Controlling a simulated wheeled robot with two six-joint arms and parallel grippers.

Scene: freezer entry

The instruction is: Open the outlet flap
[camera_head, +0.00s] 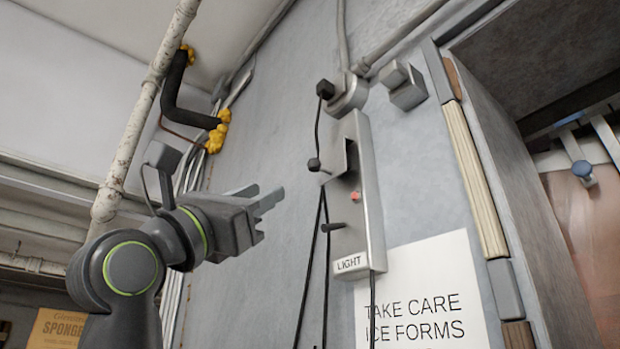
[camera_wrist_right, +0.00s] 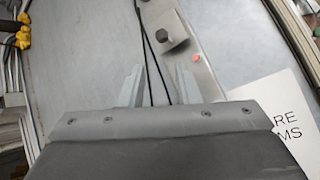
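A tall metal panel (camera_head: 368,210) marked LIGHT is fixed to the grey wall. A small metal plate that looks like the outlet flap (camera_head: 349,158) stands out from its upper part; how far it is open I cannot tell. A dark knob on a cable hangs beside it. A red button (camera_head: 355,196) sits below it and also shows in the right wrist view (camera_wrist_right: 196,57). My right gripper (camera_head: 271,194) is left of the panel, apart from it. In the right wrist view its two fingers (camera_wrist_right: 158,80) are spread, with nothing held. My left gripper is out of view.
Black cables (camera_head: 307,265) hang down the wall between my gripper and the panel. A paper sign (camera_head: 425,292) is below right. A doorway frame (camera_head: 470,160) stands at the right. A white pipe (camera_head: 140,115) runs up at the left.

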